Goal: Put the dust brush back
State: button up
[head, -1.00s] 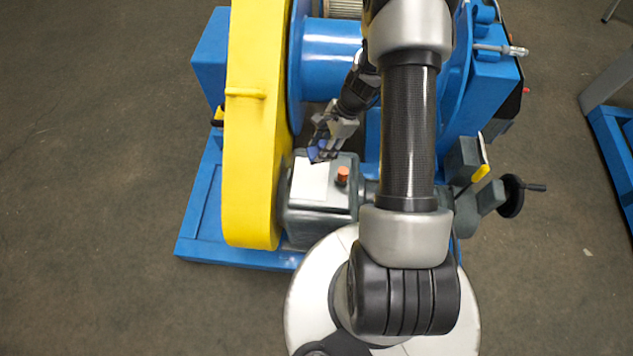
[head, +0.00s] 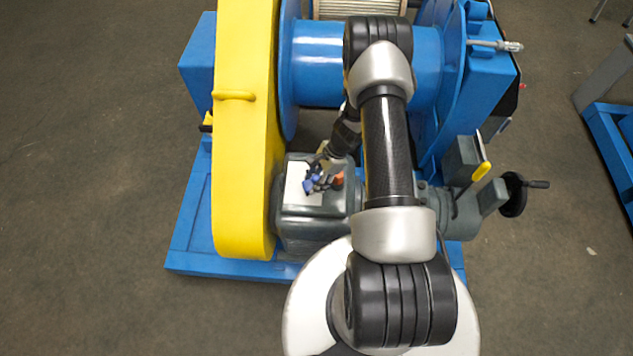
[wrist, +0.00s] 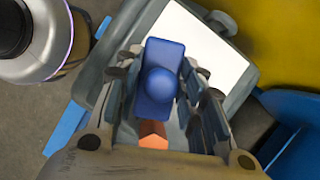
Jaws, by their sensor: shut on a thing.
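The dust brush shows as a blue block with a rounded blue knob (wrist: 158,85) in the wrist view. My gripper (wrist: 160,92) is shut on it, with a finger on each side. In the head view the blue brush (head: 309,185) is a small patch at the tip of my gripper (head: 318,180), over the grey gearbox housing (head: 305,222). A white pad (head: 297,192) lies on the housing top, and it also shows in the wrist view (wrist: 205,45). I cannot tell whether the brush touches the pad or the housing. Its underside is hidden.
An orange cap (head: 338,179) stands on the housing close beside my gripper. The yellow chain guard (head: 243,140) rises to the left. A blue drum (head: 330,50) lies behind, and a black handwheel (head: 513,194) sits at the right. Floor at far left is clear.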

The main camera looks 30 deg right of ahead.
jog(key=shift+f, duration=0.3)
jog(key=shift+f+b, duration=0.55)
jog(key=shift+b, duration=0.05)
jog(key=o, duration=1)
